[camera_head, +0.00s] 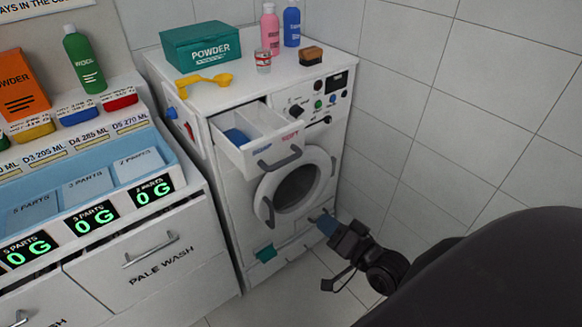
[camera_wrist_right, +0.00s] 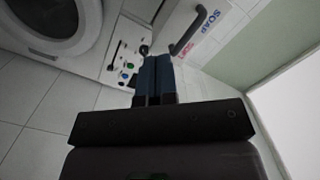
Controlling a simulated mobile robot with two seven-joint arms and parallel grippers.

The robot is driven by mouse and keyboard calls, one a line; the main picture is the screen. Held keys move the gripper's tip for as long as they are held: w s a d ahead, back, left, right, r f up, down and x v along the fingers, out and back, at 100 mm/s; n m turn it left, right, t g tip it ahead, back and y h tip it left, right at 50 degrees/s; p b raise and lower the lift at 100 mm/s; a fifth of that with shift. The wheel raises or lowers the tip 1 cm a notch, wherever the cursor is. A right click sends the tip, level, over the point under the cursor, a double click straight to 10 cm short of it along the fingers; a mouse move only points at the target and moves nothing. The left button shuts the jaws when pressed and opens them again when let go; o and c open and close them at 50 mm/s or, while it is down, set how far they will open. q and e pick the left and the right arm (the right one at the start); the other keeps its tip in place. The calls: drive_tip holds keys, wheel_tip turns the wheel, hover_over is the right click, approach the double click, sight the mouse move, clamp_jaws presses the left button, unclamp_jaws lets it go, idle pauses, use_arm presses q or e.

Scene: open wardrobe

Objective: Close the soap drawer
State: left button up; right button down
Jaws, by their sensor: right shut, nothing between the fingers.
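The white soap drawer (camera_head: 255,148) sticks out from the top left of the washing machine (camera_head: 325,85). Its front carries a grey handle (camera_head: 280,158) and blue and red lettering. Something blue (camera_head: 236,136) lies in its left compartment. My right gripper (camera_head: 323,222) is low in front of the machine, right of the round door and apart from the drawer. Its blue fingers are together and empty. In the right wrist view the fingers (camera_wrist_right: 155,72) point toward the control panel, with the drawer handle (camera_wrist_right: 187,31) beyond them to the right. My left gripper is not in view.
The round door (camera_head: 295,188) with its own handle is below the drawer. A powder box (camera_head: 201,46), yellow scoop (camera_head: 205,82), jar, brown block and two bottles stand on top. A counter with scales (camera_head: 90,200) is at left; a tiled wall at right.

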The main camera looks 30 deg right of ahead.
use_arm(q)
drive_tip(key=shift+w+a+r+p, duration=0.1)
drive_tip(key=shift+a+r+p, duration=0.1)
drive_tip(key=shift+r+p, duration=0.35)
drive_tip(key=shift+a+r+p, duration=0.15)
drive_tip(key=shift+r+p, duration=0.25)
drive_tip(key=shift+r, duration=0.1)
use_arm(e)
drive_tip(key=w+r+m+t, duration=0.1)
drive_tip(key=w+r+m, duration=0.2)
drive_tip(key=w, duration=0.3)
drive_tip(key=w+r+m+t+h, duration=0.1)
drive_tip(key=w+r+m, duration=0.2)
drive_tip(key=w+m, duration=0.3)
drive_tip(key=shift+w+t, duration=0.3)
drive_tip(key=shift+w, duration=0.45)
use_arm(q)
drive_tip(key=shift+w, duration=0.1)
